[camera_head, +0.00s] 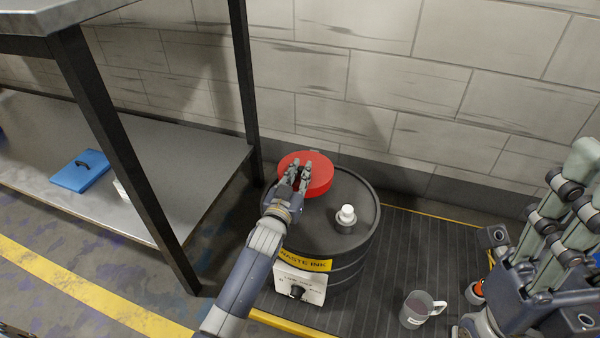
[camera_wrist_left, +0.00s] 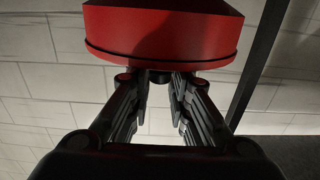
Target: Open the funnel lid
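The red funnel lid (camera_head: 319,181) sits on top of a black waste ink drum (camera_head: 340,262) by the wall and looks closed. My left gripper (camera_head: 308,166) is at the lid's front left side. In the left wrist view the lid (camera_wrist_left: 165,32) fills the top, and the left gripper's fingers (camera_wrist_left: 158,80) stand apart with a gap between them, their tips close to its lower edge. Whether they touch it I cannot tell. My right gripper (camera_head: 560,215) is large at the right edge, away from the drum, with its fingers apart.
A white cap (camera_head: 346,215) stands on the drum top, right of the lid.

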